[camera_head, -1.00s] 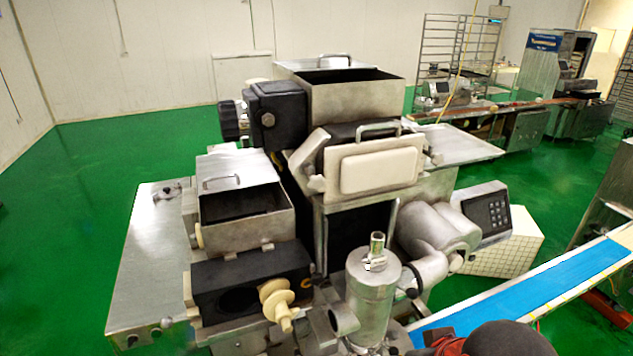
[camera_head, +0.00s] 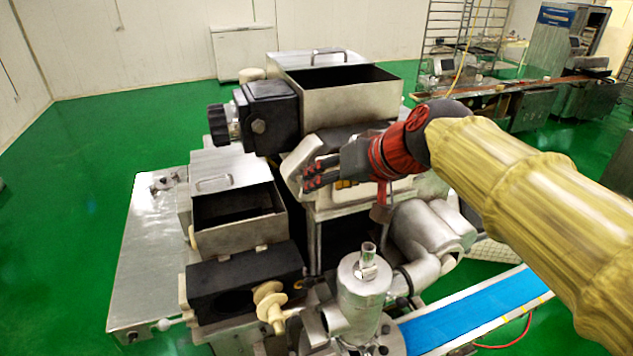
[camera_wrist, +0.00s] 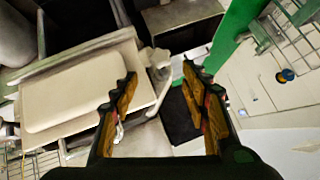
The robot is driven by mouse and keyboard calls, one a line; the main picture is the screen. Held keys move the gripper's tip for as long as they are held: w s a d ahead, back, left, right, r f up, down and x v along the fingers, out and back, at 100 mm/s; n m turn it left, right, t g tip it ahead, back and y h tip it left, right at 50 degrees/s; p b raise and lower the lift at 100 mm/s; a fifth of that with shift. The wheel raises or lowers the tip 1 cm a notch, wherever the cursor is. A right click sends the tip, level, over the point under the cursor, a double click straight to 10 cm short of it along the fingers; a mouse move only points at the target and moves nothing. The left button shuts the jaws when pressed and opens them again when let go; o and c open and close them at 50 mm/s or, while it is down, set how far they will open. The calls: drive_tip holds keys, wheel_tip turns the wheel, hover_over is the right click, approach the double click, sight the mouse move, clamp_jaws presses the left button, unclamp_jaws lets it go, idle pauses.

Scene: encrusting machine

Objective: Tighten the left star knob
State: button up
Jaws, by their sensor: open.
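The left star knob (camera_wrist: 156,58) is a pale grey lobed knob beside the cream front plate (camera_wrist: 80,92) of the machine. In the wrist view it lies just beyond the fingertips, near the gap between them. My gripper (camera_wrist: 158,74) is open and empty, with its two fingers either side of that gap. In the head view my gripper (camera_head: 308,174) is in front of the left side of the plate, its fingers pointing left. There it covers the knob, so I cannot tell whether the fingers touch it.
The steel hopper (camera_head: 350,98) and black motor housing (camera_head: 268,115) stand above and behind my gripper. A lower open hopper (camera_head: 238,212) is at left. A steel cylinder (camera_head: 362,300) and blue conveyor (camera_head: 470,318) are below. The green floor at far left is clear.

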drive_tip(key=p+x, duration=0.1)
drive_tip(key=x, duration=0.6)
drive_tip(key=shift+a+f, duration=0.3)
drive_tip(key=shift+f, duration=0.05)
drive_tip(key=shift+c, duration=1.2)
drive_tip(key=c, duration=1)
